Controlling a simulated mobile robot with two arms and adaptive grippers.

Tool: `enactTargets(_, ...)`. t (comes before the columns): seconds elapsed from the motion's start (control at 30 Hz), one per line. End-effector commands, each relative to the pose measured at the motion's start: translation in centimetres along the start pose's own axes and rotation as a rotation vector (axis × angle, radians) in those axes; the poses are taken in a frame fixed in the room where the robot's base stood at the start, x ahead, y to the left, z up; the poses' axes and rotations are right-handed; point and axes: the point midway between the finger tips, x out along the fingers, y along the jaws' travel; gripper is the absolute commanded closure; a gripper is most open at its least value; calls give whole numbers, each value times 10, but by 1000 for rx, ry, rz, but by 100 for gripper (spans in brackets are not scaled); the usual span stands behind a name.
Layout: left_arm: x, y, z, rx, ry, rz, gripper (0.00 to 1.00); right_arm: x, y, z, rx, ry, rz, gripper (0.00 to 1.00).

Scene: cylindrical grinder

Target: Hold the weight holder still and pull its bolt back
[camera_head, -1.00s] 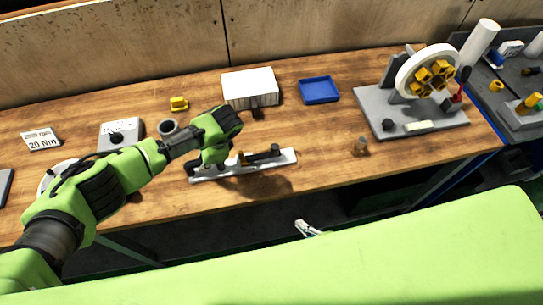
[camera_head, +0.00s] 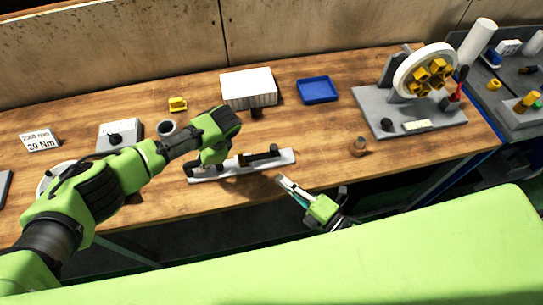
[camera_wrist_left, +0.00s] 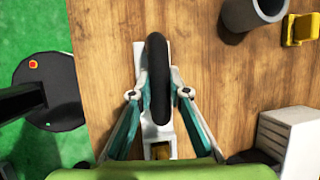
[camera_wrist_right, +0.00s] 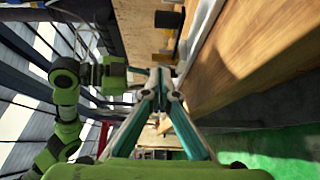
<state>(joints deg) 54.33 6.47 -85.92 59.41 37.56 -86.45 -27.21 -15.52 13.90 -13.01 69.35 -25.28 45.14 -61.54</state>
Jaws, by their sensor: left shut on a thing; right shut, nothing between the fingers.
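The weight holder (camera_head: 222,171) is a long light-grey bar lying on the bench near its front edge. Its bolt appears to be the dark rod (camera_head: 262,156) on the right half of the bar. My left gripper (camera_head: 212,160) is over the left half. In the left wrist view, its fingers (camera_wrist_left: 160,94) close from both sides on the holder's black rounded grip (camera_wrist_left: 157,72). My right gripper (camera_head: 283,180) is shut and empty, just in front of the bench edge, below and apart from the bar's right end. Its fingertips meet in the right wrist view (camera_wrist_right: 161,88).
A white box (camera_head: 249,91) and a blue tray (camera_head: 318,90) stand behind the holder. A grey fixture with a white wheel (camera_head: 402,85) is further right. Bench around the bar's right end is clear.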

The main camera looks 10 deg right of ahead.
Motion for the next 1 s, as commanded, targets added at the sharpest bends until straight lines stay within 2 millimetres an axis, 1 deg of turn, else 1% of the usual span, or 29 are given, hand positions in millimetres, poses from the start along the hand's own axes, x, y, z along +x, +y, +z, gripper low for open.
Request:
enactTargets(0.17, -1, -1, 0, -1, 1, -3, 100, 4, 0, 0, 0, 0, 0, 100)
enactTargets(0.27, -1, -1, 0, -1, 1, -3, 100, 16, 0, 0, 0, 0, 2, 100)
enactTargets(0.37, -1, -1, 0, -1, 1, -3, 100, 33, 1, 0, 0, 0, 3, 100)
enactTargets(0.6, -1, -1, 0, -1, 1, -3, 100, 86, 1, 0, -1, -1, 1, 100)
enactTargets(0.7, -1, -1, 0, -1, 2, -3, 100, 105, 1, 0, 0, 0, 1, 100)
enactTargets(0.73, -1, -1, 0, -1, 2, -3, 100, 99, -1, 8, -5, -1, -4, 100)
enactTargets(0.8, -1, -1, 0, -1, 2, -3, 100, 94, -1, 19, -4, -1, -4, 100)
enactTargets(1.0, -1, -1, 0, -1, 2, -3, 100, 88, -1, 35, -2, -1, -2, 100)
